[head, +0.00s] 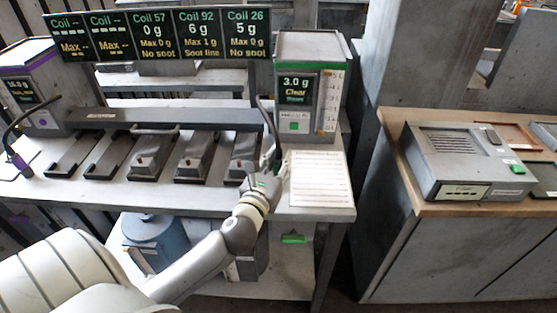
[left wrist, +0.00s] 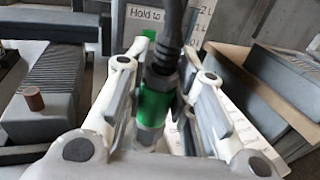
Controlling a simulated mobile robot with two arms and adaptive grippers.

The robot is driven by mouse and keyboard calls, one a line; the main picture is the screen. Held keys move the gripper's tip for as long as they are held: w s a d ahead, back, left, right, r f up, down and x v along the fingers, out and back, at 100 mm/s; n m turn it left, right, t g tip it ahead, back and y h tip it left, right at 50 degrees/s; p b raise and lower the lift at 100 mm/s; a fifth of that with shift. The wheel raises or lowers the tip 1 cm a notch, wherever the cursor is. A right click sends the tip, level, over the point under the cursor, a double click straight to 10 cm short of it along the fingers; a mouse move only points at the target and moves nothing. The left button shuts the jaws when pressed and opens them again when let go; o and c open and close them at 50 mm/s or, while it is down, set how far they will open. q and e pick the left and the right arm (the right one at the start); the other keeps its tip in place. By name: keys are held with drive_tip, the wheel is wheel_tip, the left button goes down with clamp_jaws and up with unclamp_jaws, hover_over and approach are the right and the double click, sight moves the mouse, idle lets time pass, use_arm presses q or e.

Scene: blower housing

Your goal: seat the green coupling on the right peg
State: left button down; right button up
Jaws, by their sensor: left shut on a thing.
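The green coupling (left wrist: 155,105) is a bright green collar with a metal end, on a dark hose. My left gripper (left wrist: 158,112) is shut on it, with a finger on each side of the collar in the left wrist view. In the head view, my left gripper (head: 272,172) is above the bench, in front of the green-topped unit (head: 310,60). The coupling is small and mostly hidden there. The dark hose (head: 265,118) runs beside that unit. I cannot make out the right peg in either view. My right gripper is not in view.
A white printed sheet (head: 320,180) lies right of my gripper. Several grey coil housings (head: 195,157) stand in a row to the left. A purple-marked unit (head: 38,75) with its own hose is at far left. A grey device (head: 465,165) sits on the right-hand bench.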

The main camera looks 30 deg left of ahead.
use_arm(q)
drive_tip(key=shift+f+b, duration=0.55)
drive_tip(key=shift+f, duration=0.25)
drive_tip(key=c, duration=1.1)
unclamp_jaws()
drive_tip(key=shift+c, duration=0.2)
drive_tip(key=v, duration=1.2)
drive_tip(key=shift+a, duration=0.1)
